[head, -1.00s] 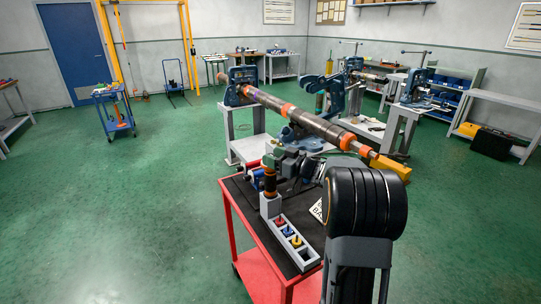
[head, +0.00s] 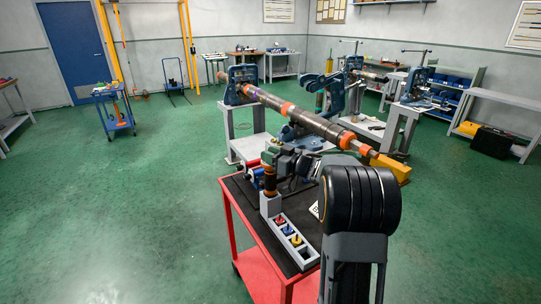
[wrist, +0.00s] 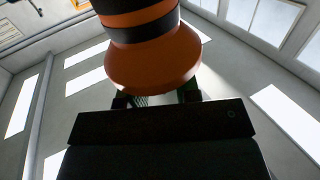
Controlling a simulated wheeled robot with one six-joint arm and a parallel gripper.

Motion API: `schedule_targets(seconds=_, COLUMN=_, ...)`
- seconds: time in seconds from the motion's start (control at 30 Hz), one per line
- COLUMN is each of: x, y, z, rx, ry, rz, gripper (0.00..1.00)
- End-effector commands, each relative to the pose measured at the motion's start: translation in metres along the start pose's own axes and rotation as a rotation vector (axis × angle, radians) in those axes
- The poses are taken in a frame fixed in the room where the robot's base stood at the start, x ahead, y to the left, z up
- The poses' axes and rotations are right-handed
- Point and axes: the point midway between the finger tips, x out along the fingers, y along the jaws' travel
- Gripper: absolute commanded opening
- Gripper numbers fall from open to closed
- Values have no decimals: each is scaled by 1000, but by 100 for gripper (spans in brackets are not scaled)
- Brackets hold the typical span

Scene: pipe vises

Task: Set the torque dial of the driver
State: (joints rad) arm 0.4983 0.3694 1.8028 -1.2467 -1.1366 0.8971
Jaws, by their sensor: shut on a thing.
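The driver has a green body (head: 271,155) and an orange-and-black collar (head: 270,182). In the head view it stands over the tall end of a grey holder (head: 270,206) on the cart. My gripper (head: 284,162) reaches it from the right and is shut on the driver. In the wrist view the orange-and-black collar (wrist: 152,55) fills the top centre. The dark fingertips of my gripper (wrist: 155,98) lie just below its flared orange rim, with a little green between them. The dial's marks cannot be read, and it is unclear whether the driver touches the holder.
The red cart (head: 258,262) carries the holder's row of coloured pieces (head: 289,232). Behind it a long dark pipe (head: 308,122) with orange rings runs through a blue vise (head: 240,84). A yellow block (head: 392,168) is near its right end.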

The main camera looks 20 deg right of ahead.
Motion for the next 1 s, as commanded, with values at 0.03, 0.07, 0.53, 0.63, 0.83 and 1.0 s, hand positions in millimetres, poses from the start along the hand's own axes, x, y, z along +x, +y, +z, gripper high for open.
schedule_targets(seconds=0.03, x=0, y=0, z=0, rx=0, ry=0, rz=0, gripper=7)
schedule_targets(seconds=0.07, x=0, y=0, z=0, rx=0, ry=0, rz=0, gripper=6)
schedule_targets(seconds=0.53, x=0, y=-2, z=3, rx=0, ry=1, rz=179, gripper=6)
schedule_targets(seconds=0.63, x=1, y=-2, z=5, rx=-2, ry=1, rz=264, gripper=6)
schedule_targets(seconds=0.83, x=0, y=-2, z=7, rx=-1, ry=2, rz=423, gripper=6)
schedule_targets(seconds=1.0, x=1, y=-2, z=8, rx=-1, ry=4, rz=520, gripper=6)
